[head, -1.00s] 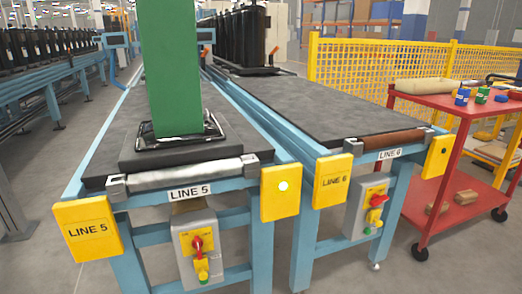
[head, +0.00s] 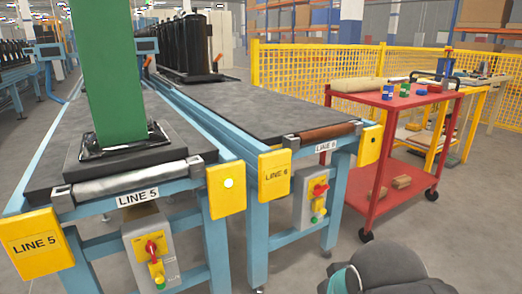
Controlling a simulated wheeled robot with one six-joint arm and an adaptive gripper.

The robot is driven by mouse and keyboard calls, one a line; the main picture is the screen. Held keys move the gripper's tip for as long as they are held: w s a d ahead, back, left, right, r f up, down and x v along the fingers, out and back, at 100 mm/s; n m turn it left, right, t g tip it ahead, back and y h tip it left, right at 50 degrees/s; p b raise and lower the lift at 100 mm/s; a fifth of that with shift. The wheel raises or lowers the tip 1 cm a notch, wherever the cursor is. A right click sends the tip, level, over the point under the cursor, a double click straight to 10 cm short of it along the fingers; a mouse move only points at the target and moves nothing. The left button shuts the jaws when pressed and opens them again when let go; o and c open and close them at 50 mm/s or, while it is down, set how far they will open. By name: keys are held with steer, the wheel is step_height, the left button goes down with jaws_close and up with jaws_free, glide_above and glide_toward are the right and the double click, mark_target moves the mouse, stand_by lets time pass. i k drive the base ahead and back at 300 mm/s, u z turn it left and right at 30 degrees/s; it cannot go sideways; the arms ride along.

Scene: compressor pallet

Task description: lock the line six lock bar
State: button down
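The line six lock bar (head: 326,134) is a brown, rust-coloured roller-like bar. It lies across the near end of the line six conveyor (head: 240,113), between small grey end brackets, above the white "LINE 6" label (head: 326,146). I cannot tell from here whether it is locked. A yellow "LINE 6" plate (head: 274,175) is left of it, and another yellow plate (head: 370,145) is on its right. Part of my dark grey and teal arm shows at the lower right edge, well apart from the bar. My gripper's fingers are not in view.
Line five (head: 46,150), left, has a silver bar (head: 135,180) and a tall green block (head: 112,85). A grey box (head: 310,205) with a red switch hangs below line six. A red cart (head: 392,104) stands right. Floor in front of line six is clear.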

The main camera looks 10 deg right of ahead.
mark_target(318, 206)
steer(key=u, duration=0.55)
steer(key=k, duration=1.35)
steer(key=u, duration=0.2)
steer(key=i, duration=0.4)
steer(key=z, duration=0.65)
steer(key=i, duration=1.3)
steer(key=u, duration=0.55)
